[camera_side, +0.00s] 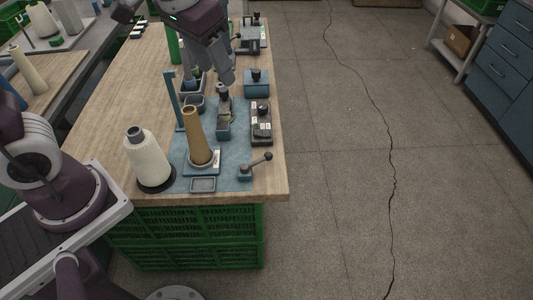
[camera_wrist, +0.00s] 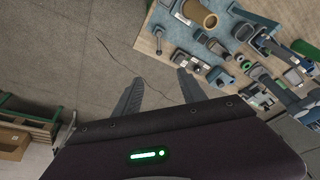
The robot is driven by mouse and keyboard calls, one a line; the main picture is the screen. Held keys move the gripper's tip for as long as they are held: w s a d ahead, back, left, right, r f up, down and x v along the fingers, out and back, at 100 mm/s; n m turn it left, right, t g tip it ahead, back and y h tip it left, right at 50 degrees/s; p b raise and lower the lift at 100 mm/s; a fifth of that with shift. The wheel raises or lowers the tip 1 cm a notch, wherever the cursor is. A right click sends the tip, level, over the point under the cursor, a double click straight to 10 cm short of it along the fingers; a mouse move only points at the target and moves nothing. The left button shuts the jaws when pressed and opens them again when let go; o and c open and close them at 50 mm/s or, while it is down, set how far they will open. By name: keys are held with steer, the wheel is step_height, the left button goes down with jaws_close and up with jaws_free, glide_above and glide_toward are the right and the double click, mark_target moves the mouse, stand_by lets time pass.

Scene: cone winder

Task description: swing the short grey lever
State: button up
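The short grey lever (camera_side: 256,164) is a thin rod ending in a dark ball, on a small blue-grey base at the table's front right corner. It slants up to the right in the side view. It also shows in the wrist view (camera_wrist: 158,38), near the table edge, beyond my fingertips. My gripper (camera_side: 230,82) is above the table, farther back than the lever and apart from it. In the wrist view my gripper (camera_wrist: 160,76) has its two fingers spread, with nothing between them. Its fingertips are hard to make out in the side view.
A tan cone (camera_side: 195,135) stands just left of the lever, with a cream yarn cone (camera_side: 147,158) beyond it. A small tray (camera_side: 203,185) lies in front. A dark control box (camera_side: 261,122) sits behind the lever. The floor right of the table is clear.

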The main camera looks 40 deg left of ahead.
steer(key=w+d+f+g, duration=0.2)
steer(key=w+f, duration=0.7)
steer(key=f, duration=0.2)
steer(key=m+y, duration=0.2)
glide_above(269, 154)
steer(key=d, duration=0.1)
steer(key=s+d+x, duration=0.1)
steer(key=x, duration=0.7)
steer(key=s+d+f+x, duration=0.1)
steer(key=d+x, duration=0.1)
steer(key=x, duration=0.6)
steer(key=shift+g, duration=0.4)
steer(key=f, duration=0.3)
steer(key=a+f, duration=0.1)
steer(key=f, duration=0.2)
steer(key=shift+w+a+f, duration=0.1)
steer(key=shift+a+f, duration=0.05)
steer(key=shift+f, duration=0.1)
jaws_close()
